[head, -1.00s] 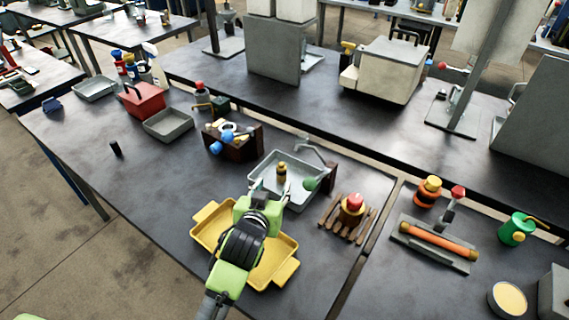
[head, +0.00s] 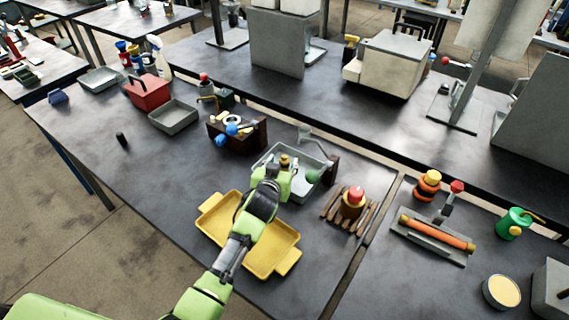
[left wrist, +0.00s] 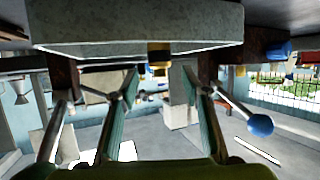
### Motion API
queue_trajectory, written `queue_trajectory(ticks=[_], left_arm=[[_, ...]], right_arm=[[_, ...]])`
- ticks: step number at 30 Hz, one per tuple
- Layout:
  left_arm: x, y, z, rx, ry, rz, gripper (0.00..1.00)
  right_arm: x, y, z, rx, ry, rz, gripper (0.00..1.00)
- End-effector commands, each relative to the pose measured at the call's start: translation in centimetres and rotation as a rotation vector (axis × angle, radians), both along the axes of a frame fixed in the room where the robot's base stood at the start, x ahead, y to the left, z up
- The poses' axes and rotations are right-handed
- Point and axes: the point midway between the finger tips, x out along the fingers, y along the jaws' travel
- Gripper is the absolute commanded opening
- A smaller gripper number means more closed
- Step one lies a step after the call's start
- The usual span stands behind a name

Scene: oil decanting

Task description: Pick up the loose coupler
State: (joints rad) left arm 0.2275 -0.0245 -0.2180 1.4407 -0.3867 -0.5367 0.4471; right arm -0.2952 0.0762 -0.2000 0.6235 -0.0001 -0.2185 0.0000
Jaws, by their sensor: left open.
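The loose coupler, a small yellow and dark piece (head: 284,161), shows over the grey tray (head: 312,190), largely hidden by my left gripper. In the left wrist view, which looks upside down, the coupler (left wrist: 159,53) shows at the tray wall (left wrist: 90,28), ahead of and between the fingertips. My left gripper (head: 281,170) is at the near side of the tray, open. Its two fingers also show spread in the left wrist view (left wrist: 160,78), with nothing between them. My right gripper is not in view.
A yellow tray (head: 214,226) lies below my left arm. A wooden rack with a red-topped piece (head: 353,202) stands right of the grey tray. A brown holder with blue parts (head: 246,135) stands behind left. The table's left part is mostly clear.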

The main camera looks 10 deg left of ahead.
Motion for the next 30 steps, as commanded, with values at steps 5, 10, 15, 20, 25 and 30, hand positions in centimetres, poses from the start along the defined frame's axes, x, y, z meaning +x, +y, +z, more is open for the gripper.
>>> queue_trajectory(ticks=[5,10,15,20,25,30], left_arm=[[1.8,0.1,-0.7,0.001,0.000,0.001,0.42],[2.3,0.1,-1.0,0.000,0.000,0.000,0.42],[2.3,0.1,-1.0,0.000,0.000,0.000,0.42],[2.3,0.1,-1.0,0.000,0.000,0.000,0.06],[2.3,0.1,-0.9,0.000,-0.001,0.000,0.00],[2.3,0.1,-0.9,0.000,0.000,0.000,0.00]], right_arm=[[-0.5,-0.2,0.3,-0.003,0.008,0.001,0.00],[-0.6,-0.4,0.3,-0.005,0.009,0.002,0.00],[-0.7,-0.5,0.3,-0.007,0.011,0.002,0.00],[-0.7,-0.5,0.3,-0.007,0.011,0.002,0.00],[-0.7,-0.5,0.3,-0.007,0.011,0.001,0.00],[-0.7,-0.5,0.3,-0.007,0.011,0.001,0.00]])
